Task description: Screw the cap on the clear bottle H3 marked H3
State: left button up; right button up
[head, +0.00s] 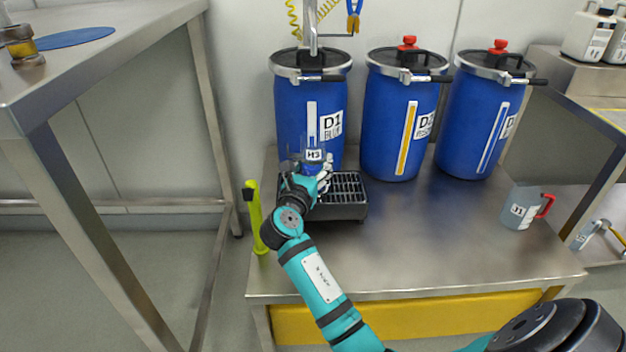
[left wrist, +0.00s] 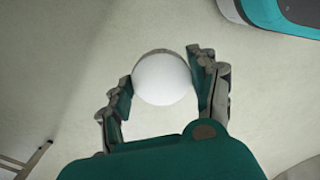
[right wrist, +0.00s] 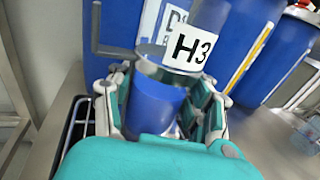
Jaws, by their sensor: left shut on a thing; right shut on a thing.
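The clear bottle H3 (head: 314,155) has a white H3 label and blue in its lower part. My right gripper (head: 312,174) is shut on it, in front of the left blue drum and over the black grated tray. In the right wrist view the bottle (right wrist: 155,103) stands between the fingers, its label facing the camera; its mouth cannot be made out. In the left wrist view my left gripper (left wrist: 164,82) is shut on a round white thing with a grey rim, which looks like the cap (left wrist: 163,80). The left gripper is outside the head view.
Three blue drums (head: 402,130) stand along the back of the steel table (head: 440,240). The black grated tray (head: 345,212) lies under the left drum's front. A grey jug (head: 520,209) with a red handle stands at the right. The table's front middle is clear.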

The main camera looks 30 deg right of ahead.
aim_at(309, 156)
jog(key=shift+r, duration=0.1)
pick_arm(q)
jog(key=shift+r+p, duration=0.4)
jog(key=shift+r, duration=0.05)
pick_arm(e)
jog(key=shift+r, duration=0.45)
pick_arm(q)
notch_tip(309, 156, up, 3)
jog(key=p, duration=0.2)
jog(key=shift+f+p, duration=0.2)
jog(key=shift+p, duration=0.1)
pick_arm(e)
notch_tip(309, 156, up, 3)
jog(key=shift+r, duration=0.1)
pick_arm(q)
notch_tip(309, 156, up, 5)
jog(key=p, duration=0.5)
jog(key=shift+r, duration=0.15)
jog(key=shift+r+p, duration=0.1)
jog(key=shift+p, duration=0.2)
pick_arm(e)
jog(key=s+a, duration=0.2)
jog(key=s, duration=0.5)
jog(key=s+a, duration=0.2)
jog(key=s, duration=0.6)
jog(key=shift+s+a+r, duration=0.15)
jog(key=shift+a+r, duration=0.25)
jog(key=o, duration=0.9)
grip_shut()
